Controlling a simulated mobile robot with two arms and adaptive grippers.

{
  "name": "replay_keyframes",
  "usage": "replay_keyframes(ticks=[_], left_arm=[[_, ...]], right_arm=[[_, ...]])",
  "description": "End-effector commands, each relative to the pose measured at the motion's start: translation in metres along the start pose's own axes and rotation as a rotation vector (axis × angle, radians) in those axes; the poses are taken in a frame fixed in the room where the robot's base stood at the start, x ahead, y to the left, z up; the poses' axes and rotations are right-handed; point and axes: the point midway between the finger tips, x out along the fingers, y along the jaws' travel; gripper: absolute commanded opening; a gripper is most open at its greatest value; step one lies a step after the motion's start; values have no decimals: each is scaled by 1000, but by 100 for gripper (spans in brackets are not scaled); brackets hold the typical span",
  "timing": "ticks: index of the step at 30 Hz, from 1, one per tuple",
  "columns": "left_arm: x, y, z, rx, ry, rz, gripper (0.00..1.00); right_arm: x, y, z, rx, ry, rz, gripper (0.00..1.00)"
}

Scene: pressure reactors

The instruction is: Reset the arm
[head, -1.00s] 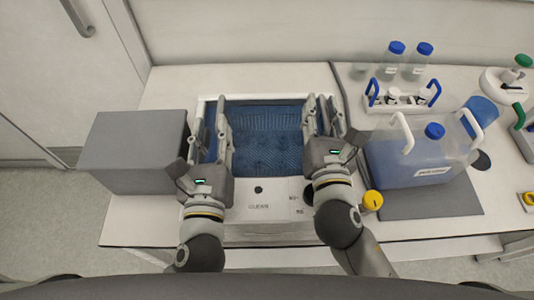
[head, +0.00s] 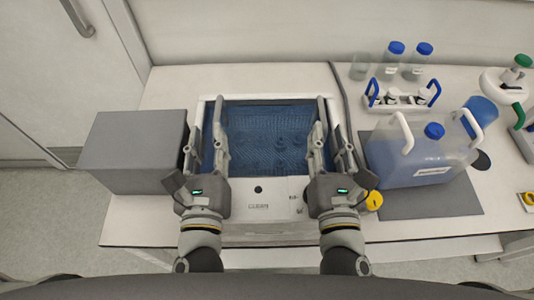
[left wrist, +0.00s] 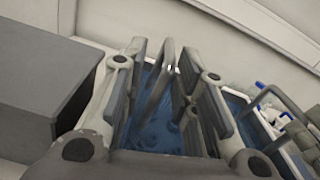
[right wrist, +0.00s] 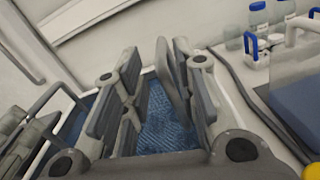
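My left gripper (head: 207,128) is open over the left edge of a white water bath (head: 258,208) filled with blue liquid. My right gripper (head: 334,128) is open over its right edge. Both have their fingers pointing away from me and roughly mirror each other. In the left wrist view the fingers (left wrist: 166,95) stand apart, with a grey upright bar (left wrist: 168,52) showing between them. In the right wrist view the fingers (right wrist: 158,95) are also apart, with blue liquid behind. Nothing is visibly gripped, but contact with the bath's edges cannot be told.
A grey box (head: 135,150) stands close left of the bath. The bench in front of the grey box is clear.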

Motion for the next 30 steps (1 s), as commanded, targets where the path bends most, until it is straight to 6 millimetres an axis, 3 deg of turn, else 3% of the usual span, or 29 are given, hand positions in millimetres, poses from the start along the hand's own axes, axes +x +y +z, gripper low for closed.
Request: replay_keyframes(ticks=[1, 4, 17, 23, 30], left_arm=[[-9, -7, 4, -20, 7, -22, 27], [-9, -7, 4, -20, 7, -22, 27], [-9, -7, 4, -21, 7, -22, 27], [-9, -7, 4, -21, 8, -21, 27], [-9, -7, 4, -22, 8, -20, 27]], right_arm=[[-8, 4, 1, 9, 7, 14, 27], [-13, 5, 1, 12, 8, 17, 27], [-11, 6, 2, 8, 5, 20, 27], [9, 6, 2, 13, 3, 19, 27], [48, 6, 2, 9, 2, 15, 27]])
